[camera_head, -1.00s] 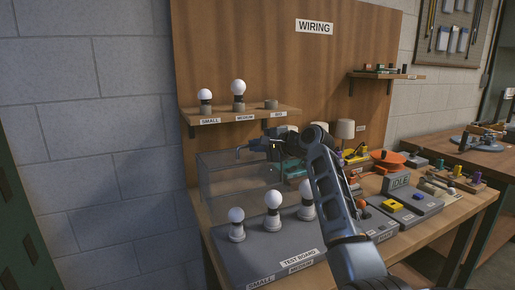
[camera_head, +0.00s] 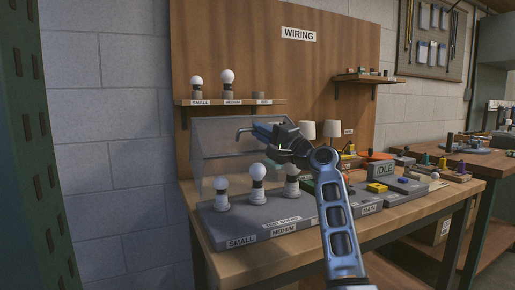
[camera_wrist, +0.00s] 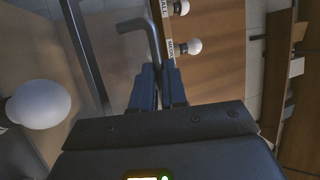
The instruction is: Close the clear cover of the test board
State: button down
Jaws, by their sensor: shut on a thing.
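The clear cover (camera_head: 213,138) stands raised at the back of the grey test board (camera_head: 217,228), behind the bulbs. My gripper (camera_head: 262,133) is shut on the cover's bent metal handle (camera_head: 243,131), near the cover's upper right. In the wrist view the handle (camera_wrist: 152,42) runs down between the fingers of my gripper (camera_wrist: 154,88). On the board stand a small bulb (camera_head: 222,190), a medium bulb (camera_head: 257,182) and a third bulb (camera_head: 292,178). The third is partly beside my arm. The cover's hinge is not clear to see.
A wall shelf (camera_head: 228,102) with more bulbs is above the cover. Right of the board are a unit marked IDLE (camera_head: 383,169), a yellow button (camera_head: 377,187) and two lamps with shades behind. The wooden table's (camera_head: 398,225) front right is clear.

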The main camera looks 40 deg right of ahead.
jog(key=shift+s+a+f+n+t+y+b, duration=0.25)
jog(key=shift+s+a+f+n+t+b, duration=0.25)
jog(key=shift+s+f+b, duration=1.7)
jog(key=shift+s+a+f+n+t+y+b, duration=0.15)
jog(key=shift+s+a+f+t+y+b, duration=0.4)
jog(key=shift+s+f+b, duration=1.7)
jog(key=shift+s+a+f+n+t+b, duration=0.3)
jog(key=shift+s+a+f+b, duration=0.45)
jog(key=shift+s+f+b, duration=1.4)
jog(key=shift+w+r+b, duration=0.45)
jog(key=shift+r+b, duration=0.05)
jog(key=shift+r, duration=0.05)
jog(key=c, duration=1.2)
grip_release()
jog(key=shift+r+v, duration=0.1)
jog(key=shift+v, duration=1.85)
jog(key=shift+r+v, duration=0.15)
jog(key=shift+v, duration=1.75)
jog(key=shift+s, duration=0.15)
jog(key=shift+f, duration=0.1)
